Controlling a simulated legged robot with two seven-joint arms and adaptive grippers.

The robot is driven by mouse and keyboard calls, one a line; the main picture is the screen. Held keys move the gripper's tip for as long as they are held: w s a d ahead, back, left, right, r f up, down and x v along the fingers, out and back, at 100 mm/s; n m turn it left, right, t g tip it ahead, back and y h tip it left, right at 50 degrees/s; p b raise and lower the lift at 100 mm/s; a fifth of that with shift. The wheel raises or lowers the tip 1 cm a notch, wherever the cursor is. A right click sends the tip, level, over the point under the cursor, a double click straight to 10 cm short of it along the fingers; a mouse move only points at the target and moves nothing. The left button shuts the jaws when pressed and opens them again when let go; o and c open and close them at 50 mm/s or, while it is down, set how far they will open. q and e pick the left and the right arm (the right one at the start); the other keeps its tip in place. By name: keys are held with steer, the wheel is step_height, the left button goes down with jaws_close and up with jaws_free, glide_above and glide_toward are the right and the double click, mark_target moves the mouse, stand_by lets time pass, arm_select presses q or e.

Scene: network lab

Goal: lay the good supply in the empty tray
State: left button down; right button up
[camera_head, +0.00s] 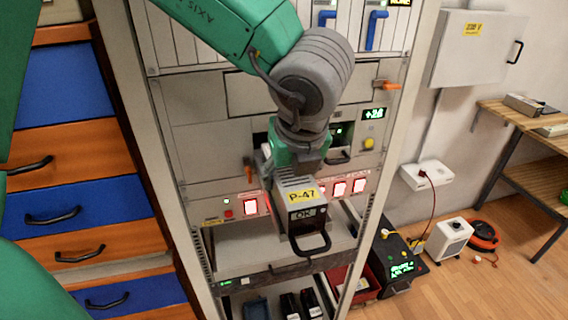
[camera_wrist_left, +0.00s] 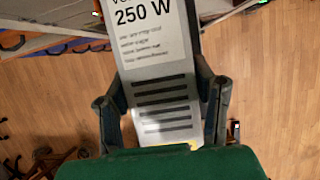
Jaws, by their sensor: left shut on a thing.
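My left gripper (camera_head: 292,158) is shut on a grey power supply (camera_head: 303,213). The supply has a yellow P-47 label, a small display reading OK and a black handle at its lower front. In the left wrist view, the supply (camera_wrist_left: 158,60) shows a 250 W label and dark vent slots between the two fingers. The supply is in front of the rack, over a light grey tray-like shelf (camera_head: 238,258). The visible part of that shelf is bare; the supply hides some of it. My right gripper is not in view.
Red-lit indicators (camera_head: 250,203) line the rack behind the supply. Lower down are black units (camera_head: 290,305), a blue bin (camera_head: 256,308) and a red bin (camera_head: 368,283). A drawer cabinet (camera_head: 75,150) stands left. A black box (camera_head: 396,268) sits on the floor to the right.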

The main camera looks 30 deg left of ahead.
mark_target(289, 168)
arm_select(q)
steer(key=shift+w+a, duration=0.1)
steer(key=shift+w, duration=0.05)
steer(key=shift+w+r, duration=0.2)
steer(key=shift+w, duration=0.45)
steer(key=shift+w+a, duration=0.5)
steer(key=shift+w, duration=0.25)
steer(key=shift+a+f+b, duration=0.4)
steer(key=shift+f+b, duration=0.1)
steer(key=shift+f, duration=0.3)
steer(key=shift+a+f, duration=0.1)
steer(key=shift+a, duration=0.2)
steer(key=shift+s+a, duration=0.1)
steer(key=shift+a, duration=0.1)
steer(key=c, duration=0.8)
jaws_free()
steer(key=shift+o, duration=0.8)
steer(key=shift+d, duration=0.5)
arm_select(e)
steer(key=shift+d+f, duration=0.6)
